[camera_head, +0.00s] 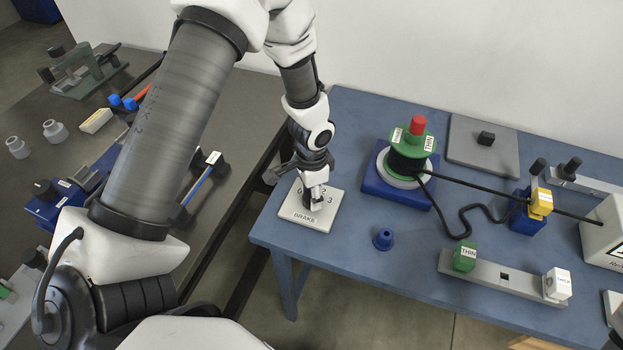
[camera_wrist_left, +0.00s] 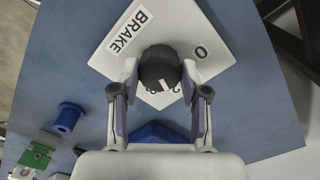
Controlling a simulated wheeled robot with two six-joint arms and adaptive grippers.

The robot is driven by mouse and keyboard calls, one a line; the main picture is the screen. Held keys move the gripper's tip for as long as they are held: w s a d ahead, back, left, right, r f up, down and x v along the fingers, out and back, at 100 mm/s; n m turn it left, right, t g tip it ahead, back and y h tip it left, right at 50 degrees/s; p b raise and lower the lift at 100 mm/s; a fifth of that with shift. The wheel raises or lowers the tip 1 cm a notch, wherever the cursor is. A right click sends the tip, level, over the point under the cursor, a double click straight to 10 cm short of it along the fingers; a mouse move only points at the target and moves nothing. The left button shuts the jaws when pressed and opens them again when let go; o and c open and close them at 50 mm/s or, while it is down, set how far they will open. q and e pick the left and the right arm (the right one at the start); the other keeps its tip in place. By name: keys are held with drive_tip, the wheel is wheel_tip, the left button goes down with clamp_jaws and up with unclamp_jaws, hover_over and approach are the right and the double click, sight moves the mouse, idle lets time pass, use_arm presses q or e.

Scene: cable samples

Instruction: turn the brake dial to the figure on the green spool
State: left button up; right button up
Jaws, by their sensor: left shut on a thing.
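The brake plate (camera_head: 293,211) is a pale square marked BRAKE near the blue table's left edge; it also shows in the left wrist view (camera_wrist_left: 120,58). My left gripper (camera_head: 314,197) is over it, its fingers shut on both sides of the black brake dial (camera_wrist_left: 159,64). The dial's white mark points toward the bottom of the wrist view; a 0 is readable at right, other figures are partly covered. The green spool (camera_head: 418,146) stands on a blue base with a red knob on top. Its labels include THIN; the other label's figure is too small to read.
A small blue cup-like piece (camera_head: 383,239) stands right of the plate. A black cable runs from the spool to a blue and yellow clamp (camera_head: 540,203). A grey bar (camera_head: 508,278) carries green and white blocks. A darker bench (camera_head: 232,130) is at left, across a gap.

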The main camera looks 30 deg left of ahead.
use_arm(q)
drive_tip(key=o, duration=1.1)
drive_tip(key=shift+o, duration=0.2)
wheel_tip(320, 180, up, 12)
drive_tip(key=shift+f, duration=0.1)
